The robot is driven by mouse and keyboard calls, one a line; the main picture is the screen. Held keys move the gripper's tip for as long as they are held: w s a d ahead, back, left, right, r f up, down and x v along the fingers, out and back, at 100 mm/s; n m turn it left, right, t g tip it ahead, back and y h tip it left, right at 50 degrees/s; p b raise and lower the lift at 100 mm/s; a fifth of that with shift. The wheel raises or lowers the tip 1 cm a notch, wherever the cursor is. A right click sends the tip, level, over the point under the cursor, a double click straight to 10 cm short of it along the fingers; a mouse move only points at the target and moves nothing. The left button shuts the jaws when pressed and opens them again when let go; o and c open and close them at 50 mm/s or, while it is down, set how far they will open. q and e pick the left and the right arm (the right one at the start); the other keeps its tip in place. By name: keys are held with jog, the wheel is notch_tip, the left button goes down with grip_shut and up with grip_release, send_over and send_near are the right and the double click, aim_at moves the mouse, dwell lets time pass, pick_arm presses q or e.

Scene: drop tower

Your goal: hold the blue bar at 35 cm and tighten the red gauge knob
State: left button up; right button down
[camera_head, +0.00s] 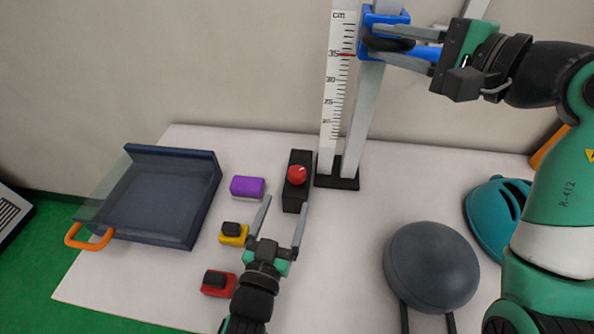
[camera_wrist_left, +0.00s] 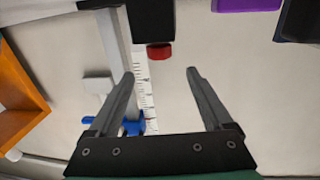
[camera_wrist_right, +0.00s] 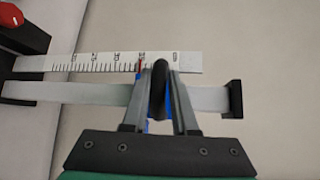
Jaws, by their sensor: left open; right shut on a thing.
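The blue bar (camera_head: 372,32) sits on the upright tower post (camera_head: 363,120), beside a white cm scale (camera_head: 334,105). A red mark on the scale lies at 35. My right gripper (camera_head: 375,42) is shut on the blue bar's dark grip, also seen in the right wrist view (camera_wrist_right: 160,88). The red gauge knob (camera_head: 297,175) sits on a black box (camera_head: 295,195) left of the tower base. It also shows in the left wrist view (camera_wrist_left: 159,52). My left gripper (camera_head: 286,205) is open and empty, with its fingers pointing towards the knob's box, apart from the knob.
A purple block (camera_head: 247,187), a yellow block with a black top (camera_head: 234,233) and a red one (camera_head: 218,284) lie left of my left gripper. A blue tray (camera_head: 207,199) stands far left. A grey round stool-like object (camera_head: 432,267) and a teal helmet (camera_head: 484,215) are right.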

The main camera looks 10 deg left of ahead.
aim_at(294, 179)
pick_arm(q)
jog(key=w, duration=0.3)
jog(key=w+d, duration=0.1)
jog(key=w, duration=0.6)
jog(key=shift+w+d, duration=0.2)
jog(key=shift+w, duration=0.1)
grip_shut()
jog(key=shift+f+m+h, duration=0.15)
jog(key=shift+m+h, duration=0.35)
jog(key=shift+h, duration=0.3)
jog(key=shift+m+h, duration=0.3)
jog(key=shift+h, duration=0.1)
grip_release()
